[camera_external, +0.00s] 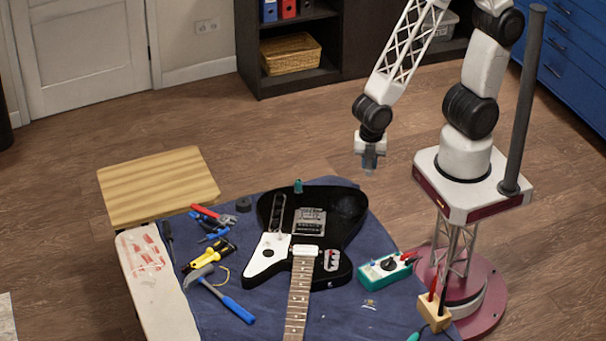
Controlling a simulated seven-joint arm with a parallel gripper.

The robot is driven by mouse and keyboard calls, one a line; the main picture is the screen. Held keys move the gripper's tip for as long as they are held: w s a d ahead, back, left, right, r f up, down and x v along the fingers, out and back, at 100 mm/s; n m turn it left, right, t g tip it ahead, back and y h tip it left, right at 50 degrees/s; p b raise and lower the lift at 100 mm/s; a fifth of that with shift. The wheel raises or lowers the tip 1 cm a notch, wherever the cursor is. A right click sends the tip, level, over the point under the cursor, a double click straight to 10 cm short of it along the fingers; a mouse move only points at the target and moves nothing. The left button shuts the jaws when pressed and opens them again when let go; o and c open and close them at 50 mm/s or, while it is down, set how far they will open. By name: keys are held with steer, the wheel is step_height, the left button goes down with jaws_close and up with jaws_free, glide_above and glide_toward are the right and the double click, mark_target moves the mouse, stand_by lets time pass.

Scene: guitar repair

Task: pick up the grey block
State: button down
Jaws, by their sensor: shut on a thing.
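My gripper (370,165) hangs from the arm, pointing down, to the right of the guitar's body and well above the floor in the picture. It is shut on a small grey piece, the grey block (369,160), which shows between and around the fingertips. The fingers hide part of the block, and its edges are hard to tell apart from the fingers at this size. The block is held up in the air, apart from the table.
A black and white electric guitar (330,215) lies on a blue-covered table (345,300). A green multimeter (388,268), a wooden holder (434,312), a hammer (228,303), red-handled pliers (207,214) and a dark round item (243,204) are also there. A wooden stool (160,185) stands behind.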

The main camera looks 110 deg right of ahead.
steer(key=shift+s+d+r, duration=0.1)
steer(key=shift+s, duration=0.55)
steer(key=c, duration=1.6)
jaws_free()
steer(key=shift+c, duration=1)
steer(key=shift+w, duration=0.4)
steer(key=shift+n, duration=0.6)
steer(key=w+a+r, duration=0.1)
steer(key=w+a, duration=0.3)
steer(key=w, duration=0.8)
steer(key=w+a+r, duration=0.1)
steer(key=w+a, duration=0.3)
steer(key=w, duration=0.9)
steer(key=w+a+r, duration=0.1)
steer(key=w+a, duration=0.3)
steer(key=w, duration=0.9)
steer(key=shift+w+r, duration=0.1)
